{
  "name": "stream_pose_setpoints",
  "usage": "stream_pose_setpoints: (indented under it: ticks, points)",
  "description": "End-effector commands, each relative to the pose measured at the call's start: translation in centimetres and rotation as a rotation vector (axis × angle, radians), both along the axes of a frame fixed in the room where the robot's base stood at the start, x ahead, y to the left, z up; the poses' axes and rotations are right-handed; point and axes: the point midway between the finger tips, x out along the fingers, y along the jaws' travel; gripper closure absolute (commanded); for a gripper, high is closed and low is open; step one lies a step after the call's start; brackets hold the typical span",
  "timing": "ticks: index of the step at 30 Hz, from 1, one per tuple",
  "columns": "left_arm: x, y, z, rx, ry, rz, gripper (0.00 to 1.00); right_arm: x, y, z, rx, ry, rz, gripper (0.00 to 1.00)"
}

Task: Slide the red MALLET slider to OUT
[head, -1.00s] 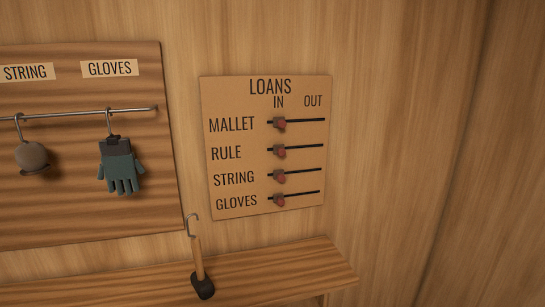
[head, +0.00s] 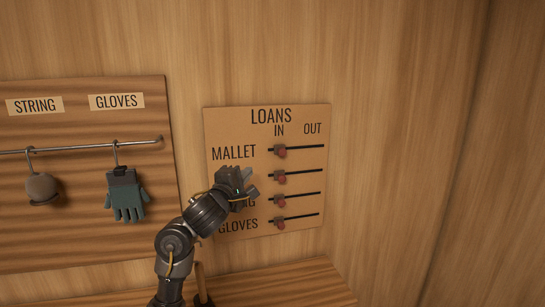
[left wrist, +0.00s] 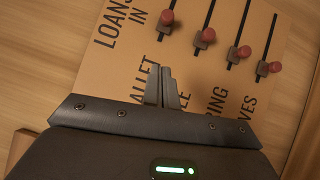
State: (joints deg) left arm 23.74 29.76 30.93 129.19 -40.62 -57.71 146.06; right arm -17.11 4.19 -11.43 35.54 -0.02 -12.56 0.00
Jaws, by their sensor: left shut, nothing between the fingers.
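The LOANS board (head: 312,222) hangs on the wall, with several red sliders on dark horizontal slots. The red MALLET slider (head: 280,152) is in the top row, at the IN end of its slot. In the left wrist view the MALLET slider (left wrist: 167,18) is the leftmost knob, beyond my fingertips. My left gripper (head: 251,184) is shut and empty in front of the board, below and left of the MALLET slider and apart from it. My right gripper is out of view.
The RULE (head: 280,178), STRING (head: 280,200) and GLOVES (head: 280,223) sliders sit close below, all at IN. A glove (head: 126,203) and a round string holder (head: 42,188) hang from a rail at left. A wooden shelf (head: 290,283) runs below; wall at right is clear.

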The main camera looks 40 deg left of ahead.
Motion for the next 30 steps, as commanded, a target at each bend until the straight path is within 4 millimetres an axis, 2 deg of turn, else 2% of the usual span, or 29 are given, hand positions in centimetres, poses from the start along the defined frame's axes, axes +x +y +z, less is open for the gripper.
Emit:
stream_pose_setpoints:
  ticks: [8,13,20,27,30]
  points:
    - [0.1,0.0,-0.1,0.0,0.002,-0.001,1.0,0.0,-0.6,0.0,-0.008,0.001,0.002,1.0]
    - [1.2,0.4,-0.2,-0.002,0.001,-0.001,1.0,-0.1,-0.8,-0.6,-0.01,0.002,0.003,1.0]
    - [5.3,1.7,0.2,-0.003,0.002,-0.002,1.0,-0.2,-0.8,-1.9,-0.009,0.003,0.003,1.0]
    - [9.8,3.2,1.1,0.002,0.005,0.0,1.0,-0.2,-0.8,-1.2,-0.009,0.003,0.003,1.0]
    - [11.2,2.4,1.4,0.001,0.003,-0.002,1.0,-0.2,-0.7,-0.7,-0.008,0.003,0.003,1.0]
